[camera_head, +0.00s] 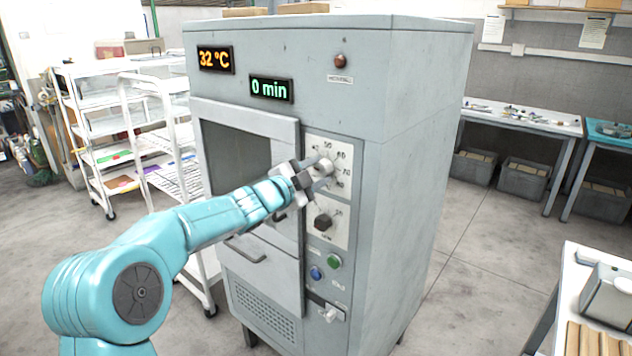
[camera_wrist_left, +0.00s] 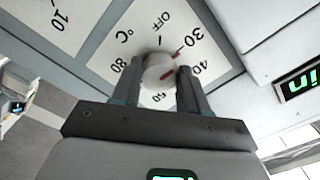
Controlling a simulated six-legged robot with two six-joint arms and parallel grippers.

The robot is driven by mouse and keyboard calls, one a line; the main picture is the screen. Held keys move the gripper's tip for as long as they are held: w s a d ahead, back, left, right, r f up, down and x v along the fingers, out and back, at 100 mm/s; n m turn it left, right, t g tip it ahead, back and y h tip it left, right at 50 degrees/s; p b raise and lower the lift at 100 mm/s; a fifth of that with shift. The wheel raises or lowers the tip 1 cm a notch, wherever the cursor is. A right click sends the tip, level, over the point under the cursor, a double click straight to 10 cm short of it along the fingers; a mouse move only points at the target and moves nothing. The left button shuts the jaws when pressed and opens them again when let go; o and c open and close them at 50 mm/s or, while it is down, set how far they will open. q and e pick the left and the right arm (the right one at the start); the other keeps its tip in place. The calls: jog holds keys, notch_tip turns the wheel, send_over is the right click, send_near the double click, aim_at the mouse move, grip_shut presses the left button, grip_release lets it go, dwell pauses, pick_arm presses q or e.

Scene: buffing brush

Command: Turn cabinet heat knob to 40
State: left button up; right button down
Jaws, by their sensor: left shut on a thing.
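The grey cabinet (camera_head: 420,110) shows 32 °C on its orange display (camera_head: 215,60). The white heat knob (camera_wrist_left: 157,70) sits on a white dial plate (camera_wrist_left: 125,38) marked OFF, 30, 40, 60, 80 and °C in the left wrist view. Red marks show on the knob, one pointing near 30; part of the pointer is hidden by a finger, so its exact setting is unclear. My left gripper (camera_wrist_left: 160,82) is shut on the knob, one finger on each side. In the head view the left gripper (camera_head: 314,176) partly covers the knob and dial. My right gripper is not in view.
A dark lower knob (camera_head: 323,222) sits just below the heat dial. Green (camera_head: 334,261) and blue (camera_head: 316,272) buttons are lower on the panel. A green display (camera_head: 271,89) reads 0 min. White shelf carts (camera_head: 165,150) stand left of the cabinet; open floor lies right.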

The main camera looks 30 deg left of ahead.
pick_arm(q)
jog(key=m+b, duration=0.2)
jog(key=m, duration=0.2)
jog(key=shift+f+m, duration=0.15)
jog(key=shift+m, duration=0.15)
jog(key=shift+m+b, duration=0.65)
jog(key=shift+m, duration=1.15)
jog(key=o, duration=1.1)
jog(key=shift+r, duration=0.25)
jog(key=shift+c, duration=0.2)
jog(key=s+a+b, duration=0.1)
jog(key=s+b, duration=0.1)
jog(key=s, duration=1.4)
jog(key=shift+s+a+b, duration=0.2)
jog(key=shift+b, duration=0.1)
